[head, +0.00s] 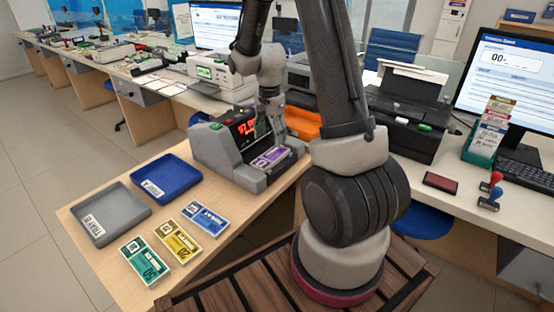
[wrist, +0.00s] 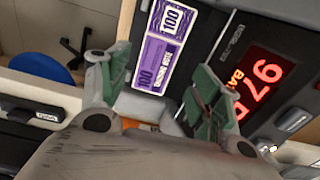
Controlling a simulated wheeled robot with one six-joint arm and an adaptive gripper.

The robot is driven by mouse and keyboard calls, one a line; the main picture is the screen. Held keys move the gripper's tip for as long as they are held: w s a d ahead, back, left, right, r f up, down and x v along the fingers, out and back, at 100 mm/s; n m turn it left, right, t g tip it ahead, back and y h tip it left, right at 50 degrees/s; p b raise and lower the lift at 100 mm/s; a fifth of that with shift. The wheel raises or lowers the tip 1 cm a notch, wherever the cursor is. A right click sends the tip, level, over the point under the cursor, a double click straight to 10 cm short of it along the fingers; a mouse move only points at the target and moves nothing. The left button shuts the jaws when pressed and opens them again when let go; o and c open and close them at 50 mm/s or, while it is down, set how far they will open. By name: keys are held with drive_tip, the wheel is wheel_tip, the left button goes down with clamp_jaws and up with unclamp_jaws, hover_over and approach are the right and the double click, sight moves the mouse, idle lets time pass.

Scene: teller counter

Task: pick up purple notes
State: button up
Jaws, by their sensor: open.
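In the wrist view the purple notes (wrist: 157,62) show the number 100 and lie beyond and between my fingertips. My gripper (wrist: 165,85) is open, with its green-padded fingers on either side of the notes in the picture. In the head view my gripper (head: 268,128) hangs just above the notes and hides part of the machine's front. I cannot tell whether the fingers touch the notes.
A grey tray (head: 88,232) and a blue tray (head: 166,196) sit left on the wooden counter. Green (head: 145,259), yellow (head: 178,241) and blue note bundles (head: 205,218) lie in front of them. A black printer (head: 410,125), red pad (head: 441,182) and stamps (head: 489,196) stand right.

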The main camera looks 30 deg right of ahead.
sight(271, 156)
drive_tip(key=shift+f, duration=0.2)
wheel_tip(271, 156, down, 7)
drive_tip(key=shift+f, duration=0.2)
drive_tip(key=c, duration=0.9)
